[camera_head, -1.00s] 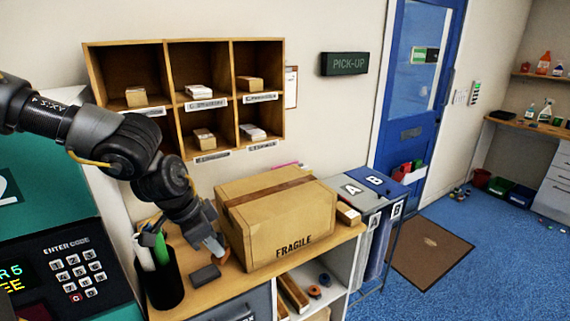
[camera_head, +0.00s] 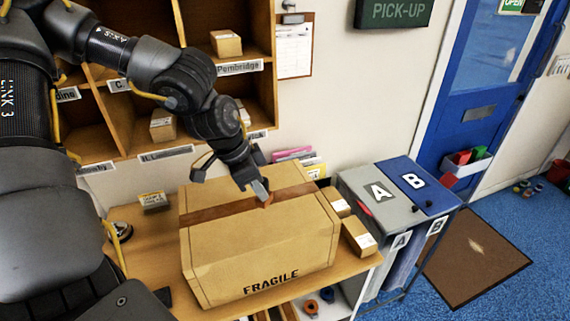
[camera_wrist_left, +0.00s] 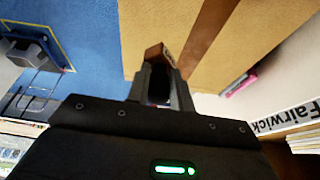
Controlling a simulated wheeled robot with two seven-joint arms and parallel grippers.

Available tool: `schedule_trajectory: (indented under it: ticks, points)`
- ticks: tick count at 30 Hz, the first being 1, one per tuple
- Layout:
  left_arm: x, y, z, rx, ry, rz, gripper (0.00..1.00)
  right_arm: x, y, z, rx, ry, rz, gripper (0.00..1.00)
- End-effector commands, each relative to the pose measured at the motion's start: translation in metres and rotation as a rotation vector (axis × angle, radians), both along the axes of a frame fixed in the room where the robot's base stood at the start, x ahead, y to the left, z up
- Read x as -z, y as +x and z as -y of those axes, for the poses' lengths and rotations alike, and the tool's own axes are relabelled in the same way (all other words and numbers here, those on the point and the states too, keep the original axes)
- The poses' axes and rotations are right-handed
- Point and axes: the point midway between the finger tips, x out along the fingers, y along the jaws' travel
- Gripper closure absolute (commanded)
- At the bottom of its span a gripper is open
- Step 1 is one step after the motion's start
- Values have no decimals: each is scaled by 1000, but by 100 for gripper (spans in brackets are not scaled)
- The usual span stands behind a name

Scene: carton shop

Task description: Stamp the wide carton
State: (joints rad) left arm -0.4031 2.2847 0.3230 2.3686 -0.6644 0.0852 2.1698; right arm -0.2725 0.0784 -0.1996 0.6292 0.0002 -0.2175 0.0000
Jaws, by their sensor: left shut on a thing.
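The wide carton (camera_head: 255,250) is a closed tan box on the counter, with brown tape along its top and FRAGILE on its front. In the left wrist view its tan top (camera_wrist_left: 160,22) fills the upper middle. My left gripper (camera_head: 263,192) is over the carton's top near the tape, pointing down. It is shut on a small brown stamp (camera_head: 268,201), which also shows at the fingertips in the left wrist view (camera_wrist_left: 156,53). I cannot tell whether the stamp touches the carton. The stamp's face is hidden. My right gripper is not in view.
Small parcels (camera_head: 358,237) stand just right of the carton. Bins marked A (camera_head: 350,186) and B (camera_head: 432,195) are beyond them. Wooden pigeonholes (camera_head: 265,85) hang on the wall behind my arm.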

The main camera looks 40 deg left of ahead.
Motion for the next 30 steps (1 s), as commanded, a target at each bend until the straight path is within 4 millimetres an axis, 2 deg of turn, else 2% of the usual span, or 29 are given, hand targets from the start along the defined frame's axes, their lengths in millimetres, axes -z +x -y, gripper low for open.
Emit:
schedule_trajectory:
  ticks: [1,3,7,11,18,20,27,30]
  points:
    - [-1,-4,0,1,-2,3,92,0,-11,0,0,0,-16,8]
    - [-2,-8,1,1,-2,7,92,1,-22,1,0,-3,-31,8]
    - [-2,-10,2,5,-2,11,92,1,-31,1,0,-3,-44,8]
    - [4,0,2,5,-1,1,92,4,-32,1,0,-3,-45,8]
    - [26,12,3,6,0,-10,92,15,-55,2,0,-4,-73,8]
    - [33,12,2,5,-1,-12,92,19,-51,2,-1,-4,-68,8]
    - [57,11,1,4,-1,-11,92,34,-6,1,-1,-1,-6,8]
    - [62,11,2,5,0,-9,92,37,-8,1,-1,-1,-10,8]
